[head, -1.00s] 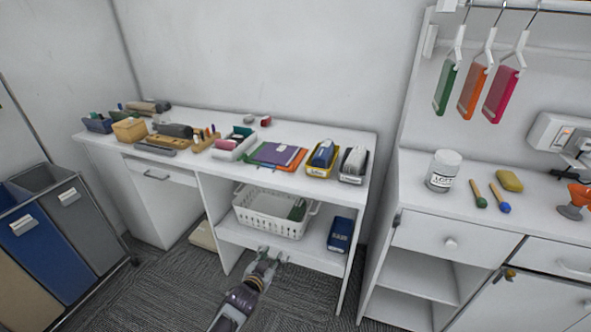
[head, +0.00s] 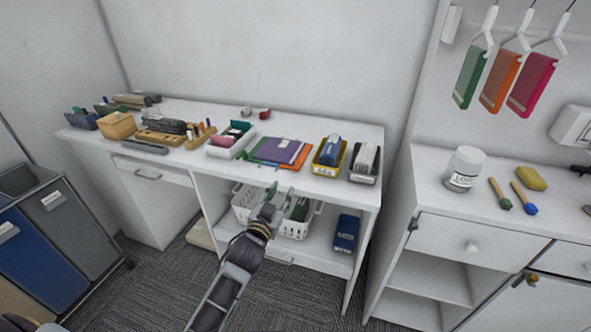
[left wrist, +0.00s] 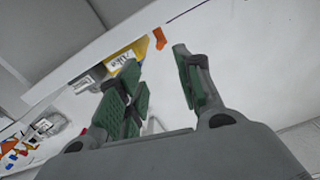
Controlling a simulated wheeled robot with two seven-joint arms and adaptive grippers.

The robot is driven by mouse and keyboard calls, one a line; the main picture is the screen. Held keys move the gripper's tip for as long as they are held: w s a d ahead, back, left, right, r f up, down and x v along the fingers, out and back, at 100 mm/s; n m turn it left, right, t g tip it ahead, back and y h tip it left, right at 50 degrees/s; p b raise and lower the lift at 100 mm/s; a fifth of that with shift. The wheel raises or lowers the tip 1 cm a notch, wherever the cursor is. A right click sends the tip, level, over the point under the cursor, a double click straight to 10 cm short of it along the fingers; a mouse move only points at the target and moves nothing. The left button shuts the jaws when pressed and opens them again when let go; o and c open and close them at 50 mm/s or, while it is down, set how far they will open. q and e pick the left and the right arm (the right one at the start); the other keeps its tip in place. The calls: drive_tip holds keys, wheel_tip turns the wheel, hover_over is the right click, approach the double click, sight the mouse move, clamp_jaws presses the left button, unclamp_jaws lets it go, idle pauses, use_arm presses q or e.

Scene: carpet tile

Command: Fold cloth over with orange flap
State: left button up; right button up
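A stack of flat, cloth-like pieces lies on the white desk top: a purple piece (head: 276,150) on top, with an orange edge (head: 301,157) showing at its right and green at its left. I cannot tell whether any of it is folded. A small orange piece (left wrist: 159,39) also shows near the desk edge in the left wrist view. My left gripper (head: 279,193) is in front of the desk, below the stack and apart from it, before the lower shelf. In the left wrist view the left gripper (left wrist: 160,85) has its green-padded fingers apart with nothing between them. My right gripper is out of view.
A yellow bin (head: 317,169) and a grey bin (head: 354,178) stand right of the stack, a white tray (head: 219,151) left of it. A white basket (head: 243,212) and blue box (head: 345,234) sit on the shelf. Green, orange and pink pieces hang at right.

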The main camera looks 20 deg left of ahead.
sight(295, 168)
use_arm(q)
drive_tip(key=shift+w, duration=0.25)
drive_tip(key=shift+w+d+f, duration=0.1)
drive_tip(key=shift+w+d, duration=0.05)
drive_tip(key=shift+w, duration=3.2)
drive_tip(key=shift+w+d, duration=0.1)
drive_tip(key=shift+w, duration=3.25)
clamp_jaws()
